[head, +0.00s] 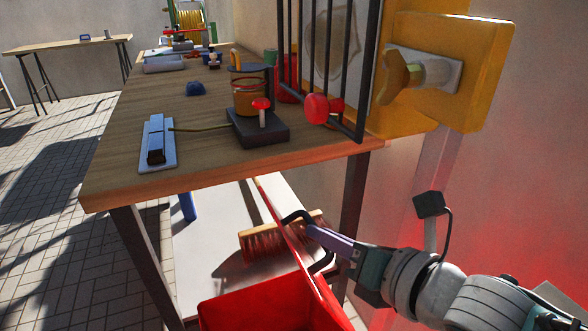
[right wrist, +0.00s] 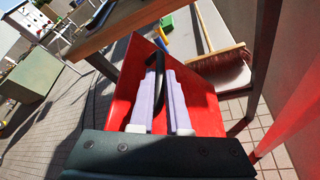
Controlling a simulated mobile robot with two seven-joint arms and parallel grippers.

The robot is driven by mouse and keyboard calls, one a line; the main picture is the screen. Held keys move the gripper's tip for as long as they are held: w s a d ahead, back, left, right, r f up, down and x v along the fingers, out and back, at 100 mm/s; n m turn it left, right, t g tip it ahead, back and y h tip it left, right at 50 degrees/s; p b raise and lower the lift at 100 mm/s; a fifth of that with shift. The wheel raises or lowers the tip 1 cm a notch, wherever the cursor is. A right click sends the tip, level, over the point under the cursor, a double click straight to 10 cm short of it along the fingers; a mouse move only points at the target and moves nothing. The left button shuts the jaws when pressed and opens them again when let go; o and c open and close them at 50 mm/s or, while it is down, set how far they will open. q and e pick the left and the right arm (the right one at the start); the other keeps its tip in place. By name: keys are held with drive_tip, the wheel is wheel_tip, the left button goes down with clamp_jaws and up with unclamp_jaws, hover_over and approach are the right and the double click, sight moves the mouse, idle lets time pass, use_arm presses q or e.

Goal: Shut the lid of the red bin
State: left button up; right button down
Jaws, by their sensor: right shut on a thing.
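The red bin (head: 255,303) stands open at the bottom middle of the head view, in front of the workbench. Its red lid (head: 287,232) is raised and seen almost edge-on. A black handle (head: 297,214) sticks out from the lid's right side. My right gripper (head: 318,232) is at the lid's right side, shut on the handle. In the right wrist view the handle (right wrist: 155,72) passes between the two pale fingers, with red surface (right wrist: 200,97) behind them. The fingers hide part of it. My left gripper is not in view.
A wooden workbench (head: 110,185) with several small items stands behind the bin. A broom (head: 270,240) lies on the pale surface below, close beside the lid. A bench leg (head: 352,200) and a yellow wall unit (head: 480,70) are near my right arm.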

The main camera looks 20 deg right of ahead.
sight(297, 247)
drive_tip(key=a, duration=0.2)
drive_tip(key=a+f+b, duration=0.1)
drive_tip(key=shift+s+a+f+n+h, duration=0.15)
drive_tip(key=shift+a+n+h, duration=0.15)
drive_tip(key=shift+a+n, duration=0.1)
drive_tip(key=shift+s+a+f+b, duration=0.1)
drive_tip(key=shift+a+f+b, duration=0.2)
drive_tip(key=shift+a, duration=0.45)
drive_tip(key=c, duration=0.9)
unclamp_jaws()
drive_tip(key=shift+s+d+r, duration=0.15)
drive_tip(key=shift+s+r, duration=0.05)
drive_tip(key=shift+s, duration=0.1)
drive_tip(key=p+v, duration=0.2)
drive_tip(key=v, duration=0.6)
drive_tip(key=shift+s, duration=0.2)
drive_tip(key=shift+s+d+r, duration=0.1)
drive_tip(key=shift+s+r, duration=0.1)
drive_tip(key=shift+s, duration=0.15)
